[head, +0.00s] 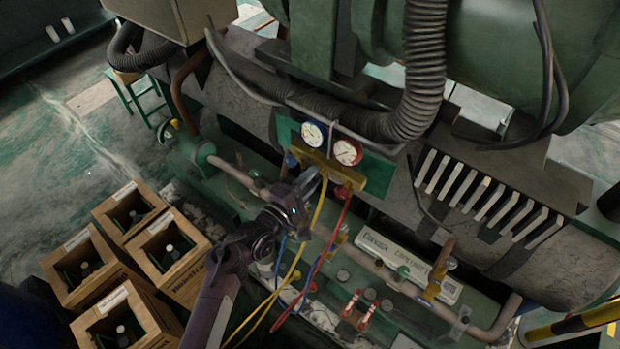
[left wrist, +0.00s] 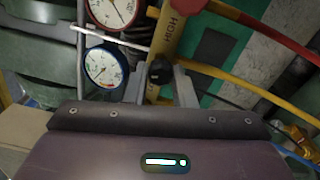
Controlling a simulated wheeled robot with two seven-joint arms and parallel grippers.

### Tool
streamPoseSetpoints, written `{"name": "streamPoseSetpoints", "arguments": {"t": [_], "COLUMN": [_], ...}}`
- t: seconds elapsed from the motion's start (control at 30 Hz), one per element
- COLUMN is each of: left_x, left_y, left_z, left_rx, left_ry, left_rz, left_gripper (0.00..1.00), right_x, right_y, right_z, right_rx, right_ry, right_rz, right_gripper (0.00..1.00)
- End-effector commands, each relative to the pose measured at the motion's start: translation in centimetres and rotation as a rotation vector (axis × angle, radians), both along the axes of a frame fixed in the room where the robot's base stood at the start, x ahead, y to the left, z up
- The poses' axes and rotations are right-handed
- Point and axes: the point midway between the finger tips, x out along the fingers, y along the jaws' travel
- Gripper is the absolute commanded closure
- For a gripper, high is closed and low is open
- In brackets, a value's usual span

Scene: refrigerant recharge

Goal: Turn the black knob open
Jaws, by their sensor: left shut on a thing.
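The black knob (left wrist: 160,70) sits on the yellow gauge manifold (left wrist: 166,40), between the two grey fingers of my left gripper (left wrist: 162,88) in the left wrist view. My left gripper (head: 309,181) is at the manifold (head: 362,178) in the head view and is shut on the knob. The knob is hidden behind the fingers there. A blue-rimmed gauge (head: 314,133) and a red-rimmed gauge (head: 347,152) stand above the manifold. My right gripper is in neither view.
Yellow, red and blue hoses (head: 322,249) hang below the manifold close to my left gripper. A red knob (head: 342,192) is at its right. Wooden crates with bottles (head: 169,252) stand at the left. A thick corrugated hose (head: 424,70) arches above.

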Motion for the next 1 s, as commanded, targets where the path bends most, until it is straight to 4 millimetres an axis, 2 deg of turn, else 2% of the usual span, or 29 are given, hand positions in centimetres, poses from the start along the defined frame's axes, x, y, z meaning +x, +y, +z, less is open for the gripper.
{"name": "streamPoseSetpoints", "arguments": {"t": [0.17, 0.2, 0.37, 0.67, 0.77, 1.0], "left_x": [0.0, 0.0, 0.0, -0.2, -0.9, -4.3], "left_y": [0.0, 0.0, 0.0, 0.2, 0.8, 3.1], "left_z": [0.0, 0.0, 0.0, -0.1, -0.3, -0.4], "left_rx": [0.000, 0.000, 0.002, 0.002, 0.002, 0.004], "left_ry": [-0.001, -0.001, -0.001, -0.001, 0.000, 0.000], "left_rz": [0.001, 0.001, 0.001, 0.001, 0.002, 0.002], "left_gripper": [1.00, 0.74, 0.55, 0.55, 0.55, 0.55], "right_x": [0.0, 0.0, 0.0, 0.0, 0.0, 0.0], "right_y": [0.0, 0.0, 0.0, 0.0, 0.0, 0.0], "right_z": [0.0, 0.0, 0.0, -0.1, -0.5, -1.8], "right_rx": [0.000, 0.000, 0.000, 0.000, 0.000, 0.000], "right_ry": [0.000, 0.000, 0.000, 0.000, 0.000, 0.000], "right_rz": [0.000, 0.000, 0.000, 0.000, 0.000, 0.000], "right_gripper": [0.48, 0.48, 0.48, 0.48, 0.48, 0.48]}}
